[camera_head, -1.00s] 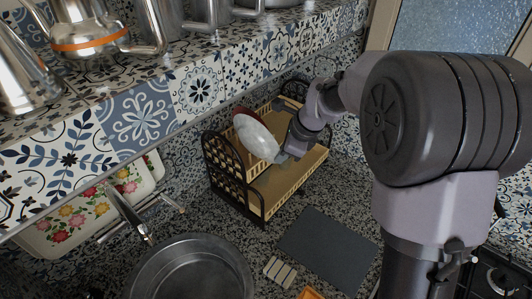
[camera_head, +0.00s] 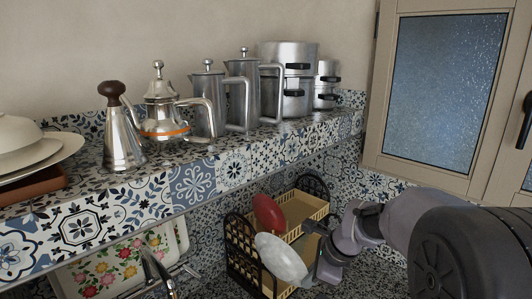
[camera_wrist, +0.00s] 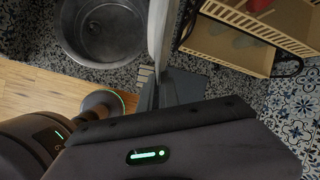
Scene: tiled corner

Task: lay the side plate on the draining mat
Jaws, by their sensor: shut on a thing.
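The side plate, a white marbled plate (camera_head: 281,257), is held on edge, tilted, at the front of the dish rack in the head view. It shows edge-on in the wrist view (camera_wrist: 160,30). My gripper (camera_head: 314,277) is shut on its right edge. In the wrist view, my gripper's fingers (camera_wrist: 157,88) close on the plate's near edge.
The wooden rack (camera_head: 246,262) holds a red plate (camera_head: 268,212). A tiled shelf (camera_head: 235,165) with pots and jugs is above. A floral tray (camera_head: 110,268) leans at the wall.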

